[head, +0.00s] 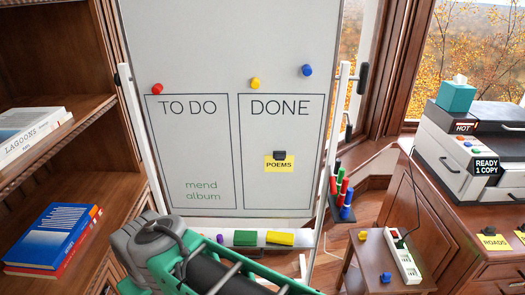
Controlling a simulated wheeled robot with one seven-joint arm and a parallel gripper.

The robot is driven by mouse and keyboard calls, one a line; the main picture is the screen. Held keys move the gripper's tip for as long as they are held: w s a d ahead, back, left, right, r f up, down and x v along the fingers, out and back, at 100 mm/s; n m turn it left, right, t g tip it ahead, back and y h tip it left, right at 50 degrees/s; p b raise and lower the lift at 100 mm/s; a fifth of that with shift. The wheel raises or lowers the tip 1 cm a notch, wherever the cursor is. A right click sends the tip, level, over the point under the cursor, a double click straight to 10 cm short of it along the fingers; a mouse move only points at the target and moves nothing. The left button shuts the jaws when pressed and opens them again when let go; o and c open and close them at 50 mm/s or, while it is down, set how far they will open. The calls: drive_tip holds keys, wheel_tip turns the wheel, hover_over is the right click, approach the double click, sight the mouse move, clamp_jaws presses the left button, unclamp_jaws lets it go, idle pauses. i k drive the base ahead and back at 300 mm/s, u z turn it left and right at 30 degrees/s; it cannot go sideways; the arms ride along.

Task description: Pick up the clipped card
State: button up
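A yellow card reading POEMS (279,165) hangs on the whiteboard under DONE, with a dark clip (279,155) at its top edge. A second yellow card, reading ROADS (494,243), lies on the wooden cabinet at the right, with a dark clip (488,231) at its top. Part of another yellow card (520,237) shows at the right edge. My green and grey arm crosses the bottom of the view, below the whiteboard. My gripper does not show, so its state and its place relative to the cards are hidden.
The whiteboard (215,60) carries red, yellow and blue magnets. Its tray (240,238) holds erasers. A marker holder (342,200) is at its right. A small table (375,275) bears a power strip (402,258). A bookshelf (95,110) stands left, a printer (450,160) right.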

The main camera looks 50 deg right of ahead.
sight(491, 241)
drive_tip(key=z, duration=3.55)
